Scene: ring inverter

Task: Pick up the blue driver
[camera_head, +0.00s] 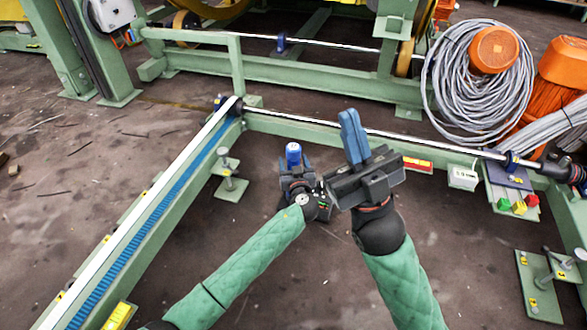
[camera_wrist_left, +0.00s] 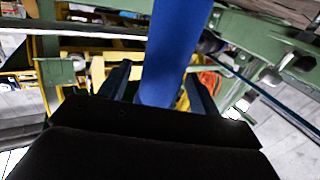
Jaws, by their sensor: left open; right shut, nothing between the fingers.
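The blue driver (camera_head: 293,154) shows as a short blue cylinder with a pale top in the head view, at my left gripper (camera_head: 295,170). In the left wrist view the driver (camera_wrist_left: 174,45) is a large blue shaft running up out of the frame. It stands between the two dark fingers of my left gripper (camera_wrist_left: 157,78), which are open around it; I cannot tell whether either finger touches it. The driver's lower end is hidden behind the gripper body. My right gripper (camera_head: 353,135) is to the right, its blue fingers shut together with nothing between them, pointing up.
A green rail with a blue strip (camera_head: 150,215) runs along the left. A green beam (camera_head: 300,128) crosses behind the grippers. A grey cable coil (camera_head: 440,90), a red-yellow block (camera_head: 418,164) and a white box (camera_head: 463,178) are at right.

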